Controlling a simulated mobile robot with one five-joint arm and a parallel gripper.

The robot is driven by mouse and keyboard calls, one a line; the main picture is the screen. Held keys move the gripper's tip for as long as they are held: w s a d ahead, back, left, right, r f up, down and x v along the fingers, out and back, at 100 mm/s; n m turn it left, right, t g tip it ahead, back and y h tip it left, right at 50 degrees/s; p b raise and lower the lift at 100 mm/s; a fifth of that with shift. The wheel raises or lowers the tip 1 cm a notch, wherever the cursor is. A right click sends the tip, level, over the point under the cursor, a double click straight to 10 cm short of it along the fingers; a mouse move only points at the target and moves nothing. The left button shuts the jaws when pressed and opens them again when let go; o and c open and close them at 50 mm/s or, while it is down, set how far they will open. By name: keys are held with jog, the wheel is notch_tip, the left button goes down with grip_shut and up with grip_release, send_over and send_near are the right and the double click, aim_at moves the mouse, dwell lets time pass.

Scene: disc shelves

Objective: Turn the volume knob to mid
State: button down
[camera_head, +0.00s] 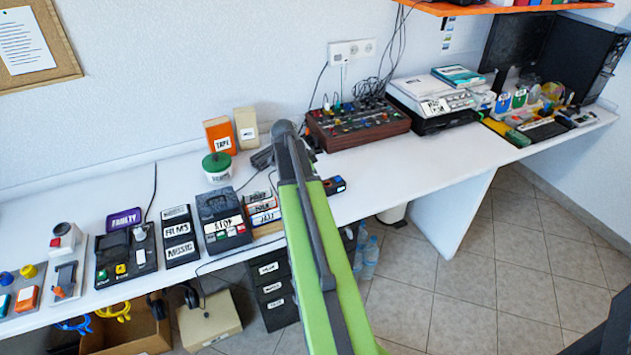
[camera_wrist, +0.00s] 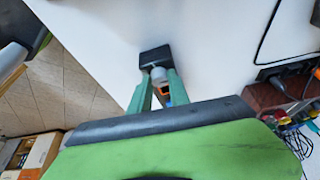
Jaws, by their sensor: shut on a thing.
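My gripper (camera_wrist: 157,80) is in the wrist view, its two green fingers closed toward each other on a small pale and dark piece (camera_wrist: 154,57). A bit of orange and blue shows between the fingers. I cannot tell whether this piece is the volume knob or which way any pointer on it faces. In the head view my green arm reaches over the bench and hides my gripper. A small dark device with a blue and orange end (camera_head: 335,185) lies just right of the arm. The brown panel box (camera_head: 365,148) with several coloured knobs stands further right, apart from the arm.
The white bench (camera_head: 395,165) is clear along its front right of the arm. A black label box (camera_head: 222,238), several cards and a green-lidded jar (camera_head: 217,178) stand to the left. A printer-like machine (camera_head: 436,118) stands at the right. Loose cables hang by the wall.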

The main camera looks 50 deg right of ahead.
jog(key=c, duration=1.2)
grip_release()
jog(key=shift+w+a+r+p, duration=0.1)
jog(key=shift+a+r+p, duration=0.05)
jog(key=shift+r+p, duration=0.4)
jog(key=p+v, duration=1.5)
jog(key=v, duration=0.1)
jog(key=shift+a+r, duration=0.1)
jog(key=shift+r, duration=0.05)
